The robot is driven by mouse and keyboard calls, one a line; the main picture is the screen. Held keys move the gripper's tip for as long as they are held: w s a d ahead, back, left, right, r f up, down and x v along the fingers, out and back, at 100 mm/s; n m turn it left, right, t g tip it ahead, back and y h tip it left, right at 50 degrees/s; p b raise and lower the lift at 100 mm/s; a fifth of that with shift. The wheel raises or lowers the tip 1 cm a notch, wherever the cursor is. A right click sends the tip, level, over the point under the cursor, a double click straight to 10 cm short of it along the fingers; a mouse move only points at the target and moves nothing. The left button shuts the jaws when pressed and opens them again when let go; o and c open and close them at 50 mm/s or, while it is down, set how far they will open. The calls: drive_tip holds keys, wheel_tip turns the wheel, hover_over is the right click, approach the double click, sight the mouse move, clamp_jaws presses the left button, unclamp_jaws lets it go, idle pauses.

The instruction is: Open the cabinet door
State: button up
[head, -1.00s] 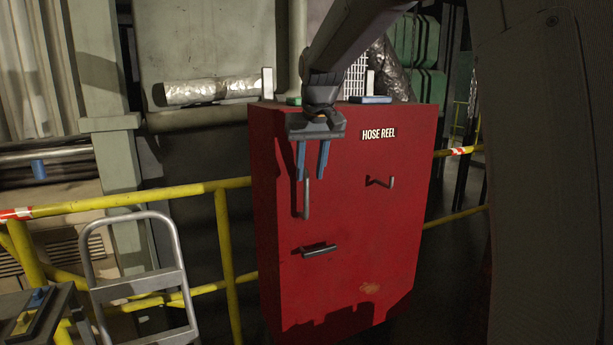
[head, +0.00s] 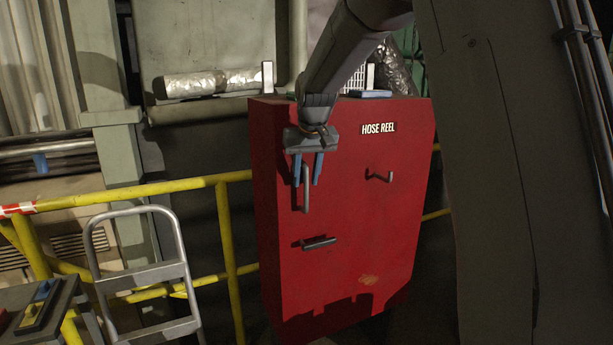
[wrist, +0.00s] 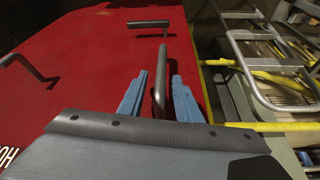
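The red cabinet (head: 350,230) marked HOSE REEL stands in the middle of the head view, its door face closed. A vertical grey bar handle (head: 306,188) is on the left of its face. My gripper (head: 309,183) points down at this handle with its two blue fingers apart. In the wrist view the handle (wrist: 160,85) lies between the open fingers (wrist: 158,95), with gaps on both sides. A short horizontal bar (head: 318,243) is lower on the face, and a bent hook-like handle (head: 379,176) is at the upper right.
A grey step ladder (head: 143,275) and a yellow railing (head: 228,255) stand left of the cabinet. A small table (head: 40,312) with blue and yellow items is at the lower left. A silver-wrapped pipe (head: 207,83) runs behind. Dark floor lies in front of the cabinet's right side.

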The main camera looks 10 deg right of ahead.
drive_tip(key=shift+c, duration=0.3)
clamp_jaws()
